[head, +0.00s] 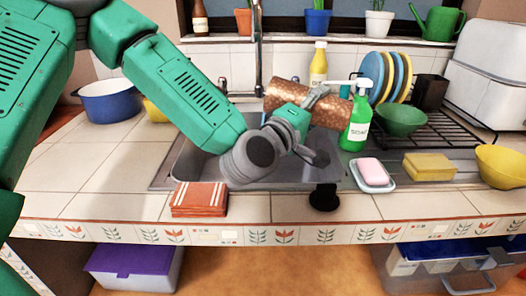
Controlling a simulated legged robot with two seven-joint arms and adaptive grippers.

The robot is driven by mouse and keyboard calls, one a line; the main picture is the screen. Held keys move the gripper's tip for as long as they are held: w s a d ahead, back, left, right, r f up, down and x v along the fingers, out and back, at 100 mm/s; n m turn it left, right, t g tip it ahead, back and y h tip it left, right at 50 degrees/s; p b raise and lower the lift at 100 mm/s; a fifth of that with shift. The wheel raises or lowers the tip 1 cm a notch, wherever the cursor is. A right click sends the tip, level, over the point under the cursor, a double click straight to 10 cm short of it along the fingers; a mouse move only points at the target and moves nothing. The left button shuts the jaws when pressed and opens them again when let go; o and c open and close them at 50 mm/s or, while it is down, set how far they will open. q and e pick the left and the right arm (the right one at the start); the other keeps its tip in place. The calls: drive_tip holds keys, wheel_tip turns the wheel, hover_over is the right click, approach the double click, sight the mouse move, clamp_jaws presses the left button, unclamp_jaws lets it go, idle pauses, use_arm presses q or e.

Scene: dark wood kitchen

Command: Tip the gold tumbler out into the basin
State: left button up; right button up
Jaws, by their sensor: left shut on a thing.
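The gold tumbler (332,108) is a speckled copper-gold cylinder. It lies on its side in the air over the basin (192,166), with its length running left to right. My left gripper (318,96) is shut on the tumbler near its middle, and its wrist hides part of the basin. The tumbler's left end shows over the basin's back area; I cannot tell whether anything is flowing out. The steel basin is set in the tiled counter. My right gripper is not in view.
A green soap bottle (357,119) stands close to the tumbler's right end. A pink soap on a dish (373,174), a yellow sponge (430,166) and a dish rack with plates (392,78) are at right. A folded orange cloth (199,199) lies at the front edge.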

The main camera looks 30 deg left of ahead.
use_arm(q)
drive_tip(key=shift+a+f+n+b, duration=0.3)
drive_tip(key=shift+b, duration=0.2)
drive_tip(key=shift+d+f+b, duration=0.1)
drive_tip(key=shift+b, duration=0.2)
drive_tip(key=shift+f+n+b, duration=0.15)
drive_tip(key=shift+n+b, duration=0.15)
drive_tip(key=shift+b, duration=0.05)
drive_tip(key=shift+a+f+n+t+b, duration=0.2)
drive_tip(key=shift+n+t+b, duration=0.15)
drive_tip(key=shift+b, duration=0.25)
drive_tip(key=shift+r, duration=0.1)
